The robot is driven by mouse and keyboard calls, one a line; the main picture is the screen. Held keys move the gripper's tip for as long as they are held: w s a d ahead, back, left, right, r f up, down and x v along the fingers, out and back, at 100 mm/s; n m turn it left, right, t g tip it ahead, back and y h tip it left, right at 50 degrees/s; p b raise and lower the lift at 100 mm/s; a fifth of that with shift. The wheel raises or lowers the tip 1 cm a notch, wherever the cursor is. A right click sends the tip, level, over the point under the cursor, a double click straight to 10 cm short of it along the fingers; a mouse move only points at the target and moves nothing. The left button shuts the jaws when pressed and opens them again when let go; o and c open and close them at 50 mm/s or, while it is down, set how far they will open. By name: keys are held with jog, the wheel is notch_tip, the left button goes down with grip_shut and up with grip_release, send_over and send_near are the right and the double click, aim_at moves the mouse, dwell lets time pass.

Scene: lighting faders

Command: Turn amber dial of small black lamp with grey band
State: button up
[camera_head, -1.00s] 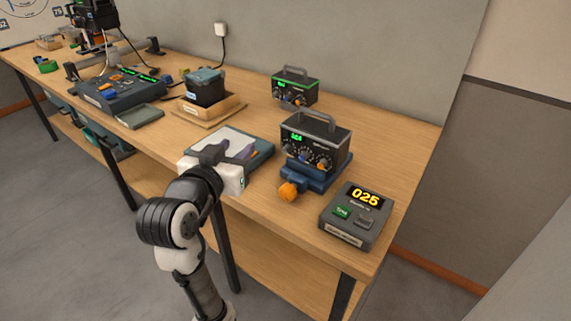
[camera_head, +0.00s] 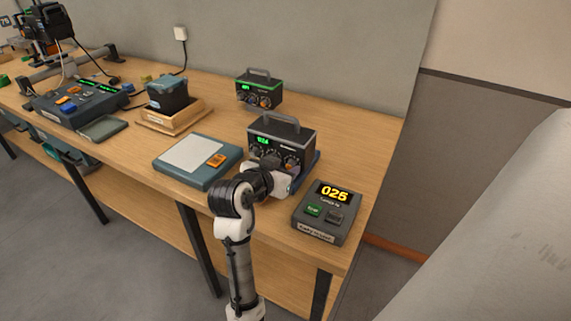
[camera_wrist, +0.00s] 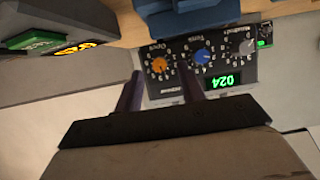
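The black lamp with a grey band (camera_head: 280,142) stands on the bench, its green display reading 024. In the wrist view its panel appears upside down, with an amber dial (camera_wrist: 160,64), a blue dial (camera_wrist: 202,57) and a grey dial (camera_wrist: 246,47). My gripper (camera_head: 284,178) is in front of the lamp's panel and covers part of its lower front. In the wrist view my gripper (camera_wrist: 161,75) is open, its two fingers apart on either side of the amber dial. I cannot tell whether they touch it.
A grey box (camera_head: 325,212) reading 025 stands at right. A similar lamp with a green band (camera_head: 259,92) is behind. A tray (camera_head: 182,172) with white paper and an orange item (camera_head: 216,160) lies left. A blue base (camera_wrist: 190,16) shows by the lamp's panel.

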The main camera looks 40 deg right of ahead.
jog(key=shift+x, duration=0.75)
grip_shut()
jog(key=shift+s+f+m+t+b, duration=0.1)
jog(key=shift+m+t+b, duration=0.6)
jog(key=shift+m+b, duration=0.15)
jog(key=shift+s+d+m+t+y+b, duration=0.15)
jog(key=shift+m+t+y+b, duration=0.25)
jog(key=shift+m+t+b, duration=0.5)
jog(key=shift+m, duration=0.25)
